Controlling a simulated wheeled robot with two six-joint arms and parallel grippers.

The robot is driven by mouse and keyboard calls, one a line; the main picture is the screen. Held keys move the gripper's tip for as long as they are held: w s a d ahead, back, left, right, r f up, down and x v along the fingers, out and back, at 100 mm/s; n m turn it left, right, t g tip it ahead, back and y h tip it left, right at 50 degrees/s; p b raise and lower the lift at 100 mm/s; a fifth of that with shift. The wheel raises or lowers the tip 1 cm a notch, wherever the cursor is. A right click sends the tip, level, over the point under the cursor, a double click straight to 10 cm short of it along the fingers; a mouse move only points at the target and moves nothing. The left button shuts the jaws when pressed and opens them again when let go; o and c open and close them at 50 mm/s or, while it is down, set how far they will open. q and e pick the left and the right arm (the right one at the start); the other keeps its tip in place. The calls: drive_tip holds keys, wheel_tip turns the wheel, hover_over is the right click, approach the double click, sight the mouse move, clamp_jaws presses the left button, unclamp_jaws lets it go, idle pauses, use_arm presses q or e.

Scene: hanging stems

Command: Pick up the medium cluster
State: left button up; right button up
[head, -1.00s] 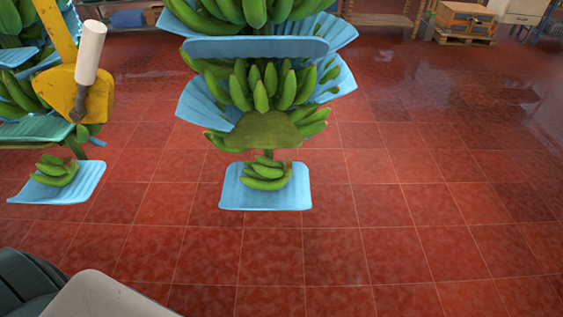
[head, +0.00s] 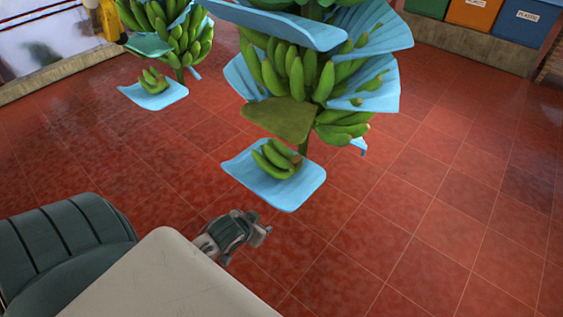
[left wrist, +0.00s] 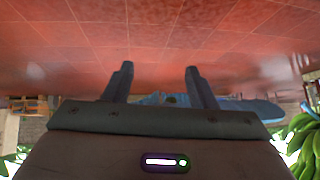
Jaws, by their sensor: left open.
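A stem with tiers of green banana clusters hangs at the centre of the head view. Its lowest, small cluster (head: 275,158) sits on a light-blue sheet (head: 296,194). A bigger cluster (head: 292,75) fans out above it, between blue sheets and over a flat olive-green piece (head: 280,119). I cannot tell for sure which is the medium cluster. My left gripper (head: 265,231) is below and left of the stem's lowest sheet in the picture, apart from it. In the left wrist view its two fingers (left wrist: 156,76) are spread and empty. My right gripper is out of view.
Another stem with bananas (head: 176,38) hangs at the back left, with a smaller cluster on its lower blue sheet (head: 153,95). Coloured bins (head: 471,14) stand at the top right. The red tiled floor is clear on the right.

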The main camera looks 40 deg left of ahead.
use_arm(q)
wheel_tip(320, 180, up, 5)
drive_tip(key=w+t, duration=0.1)
drive_tip(key=t+h, duration=0.2)
drive_tip(key=t, duration=0.2)
approach(294, 160)
drive_tip(key=shift+m, duration=0.3)
drive_tip(key=b+x, duration=0.1)
drive_tip(key=x, duration=0.8)
drive_tip(key=shift+w+d, duration=0.1)
drive_tip(key=shift+w, duration=0.15)
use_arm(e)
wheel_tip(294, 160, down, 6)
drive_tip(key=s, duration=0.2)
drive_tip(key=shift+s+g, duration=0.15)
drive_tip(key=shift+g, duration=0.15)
use_arm(q)
drive_tip(key=c, duration=1.1)
drive_tip(key=shift+r+t, duration=0.1)
drive_tip(key=shift+t, duration=0.2)
clamp_jaws()
